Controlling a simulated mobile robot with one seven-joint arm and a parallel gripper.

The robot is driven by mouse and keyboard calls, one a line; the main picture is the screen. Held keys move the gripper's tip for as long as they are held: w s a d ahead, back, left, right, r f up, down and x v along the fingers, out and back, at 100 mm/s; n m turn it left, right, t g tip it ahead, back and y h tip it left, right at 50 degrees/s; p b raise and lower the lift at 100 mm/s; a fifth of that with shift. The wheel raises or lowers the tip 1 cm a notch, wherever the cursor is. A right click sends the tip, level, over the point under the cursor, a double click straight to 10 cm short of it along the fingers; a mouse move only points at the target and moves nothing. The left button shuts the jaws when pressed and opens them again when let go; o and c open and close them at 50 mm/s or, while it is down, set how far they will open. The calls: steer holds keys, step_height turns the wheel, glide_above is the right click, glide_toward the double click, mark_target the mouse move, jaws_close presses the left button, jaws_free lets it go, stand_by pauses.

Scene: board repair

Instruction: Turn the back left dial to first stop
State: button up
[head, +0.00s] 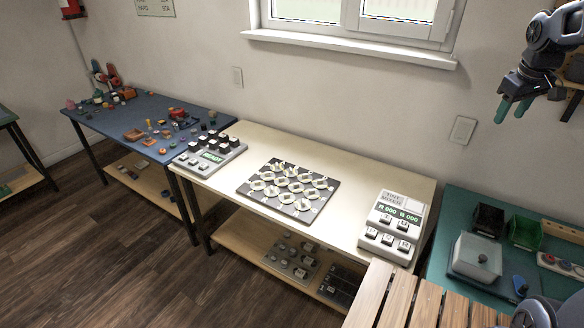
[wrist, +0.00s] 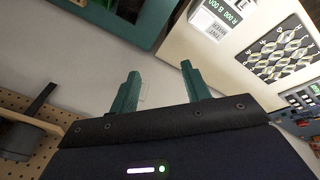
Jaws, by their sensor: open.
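A dark panel (head: 306,218) with rows of pale round dials lies flat near the middle of the cream table. The back left dial (head: 277,168) is at its far edge by the wall side; its pointer setting is too small to read. The panel also shows at the upper right of the wrist view (wrist: 247,58). My gripper (head: 512,110) is high at the upper right, in front of the wall and well away from the panel. Its green fingers are apart and empty in the wrist view (wrist: 160,70).
On the cream table (head: 390,183), a keypad box (head: 208,158) stands left of the panel and a labelled box with a display (head: 392,228) stands right. A blue table (head: 90,122) with loose parts is at left. A green table (head: 455,205) holds bins at right.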

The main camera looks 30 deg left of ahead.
steer(key=w+a+f+n+g+y, duration=0.1)
steer(key=w+a+f+n, duration=0.25)
steer(key=a, duration=0.75)
steer(key=w+a+f+n, duration=0.3)
steer(key=w+a+f, duration=0.15)
steer(key=a, duration=0.65)
steer(key=w+a+f+n+g+y, duration=0.1)
steer(key=w+a+f+n, duration=0.35)
steer(key=a, duration=0.65)
steer(key=n+g+y, duration=0.1)
steer(key=n+g, duration=0.3)
steer(key=n, duration=0.3)
glide_above(291, 171)
steer(key=w+d, duration=0.2)
steer(key=w, duration=0.2)
step_height(291, 171, down, 24)
steer(key=x, duration=1)
steer(key=shift+r, duration=0.1)
steer(key=c, duration=1)
